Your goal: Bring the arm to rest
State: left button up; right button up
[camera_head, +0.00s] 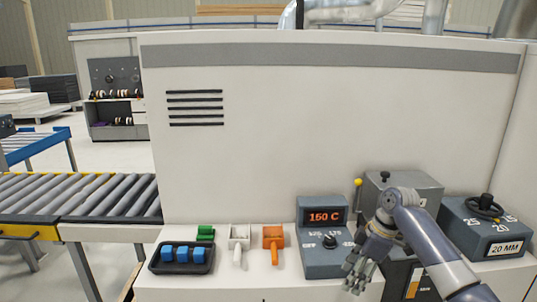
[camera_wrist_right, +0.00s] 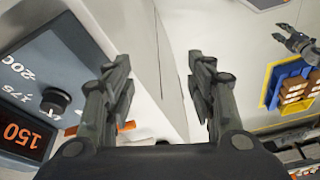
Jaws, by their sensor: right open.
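My right arm comes in from the lower right in the head view. My right gripper (camera_head: 360,272) hangs in front of the counter, just right of the temperature box (camera_head: 325,262). In the right wrist view my right gripper (camera_wrist_right: 160,75) has its two fingers wide apart with nothing between them. The temperature box reads 150 C and also shows at the left in the wrist view (camera_wrist_right: 50,90). A grey gripper (camera_wrist_right: 296,45), apparently my left one, shows small at the upper right of the wrist view. Its jaw state is unclear.
A black tray (camera_head: 152,268) with blue blocks, a green block (camera_head: 205,232), a white-handled tool (camera_head: 238,242) and an orange tool (camera_head: 273,240) are on the counter. A grey box with a yellow-knobbed lever (camera_head: 358,183) and a 20 MM dial box (camera_head: 462,238) flank my arm. A roller conveyor (camera_head: 80,200) is at left.

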jog(key=s+a+f+m+t, duration=0.15)
jog(key=s+a+f, duration=0.25)
jog(key=s+f, duration=0.5)
jog(key=s+a+f+m+g, duration=0.1)
jog(key=s+a+f+m, duration=0.25)
jog(key=s+f, duration=0.55)
jog(key=s+d+r+m+t+h, duration=0.1)
jog(key=s+d+m+h, duration=0.2)
jog(key=s, duration=0.7)
jog(key=s+d+r+m+t, duration=0.1)
jog(key=s+d+m+t, duration=0.3)
jog(key=s, duration=0.6)
notch_tip(320, 180, down, 29)
jog(key=s+a+g+b, duration=0.1)
jog(key=s+g+b, duration=0.1)
jog(key=g, duration=0.2)
pick_arm(q)
jog(key=shift+s+f+b, duration=0.25)
jog(key=shift+f+b, duration=0.3)
jog(key=shift+f, duration=0.5)
jog(key=shift+s+f+b, duration=0.2)
jog(key=shift+f+b, duration=0.3)
jog(key=shift+f, duration=0.5)
pick_arm(e)
jog(key=s+d+f+g, duration=0.1)
jog(key=s+d+f, duration=0.2)
jog(key=s+f, duration=1.3)
jog(key=shift+s+f+h, duration=0.25)
jog(key=shift+f+h, duration=0.05)
jog(key=shift+f, duration=0.45)
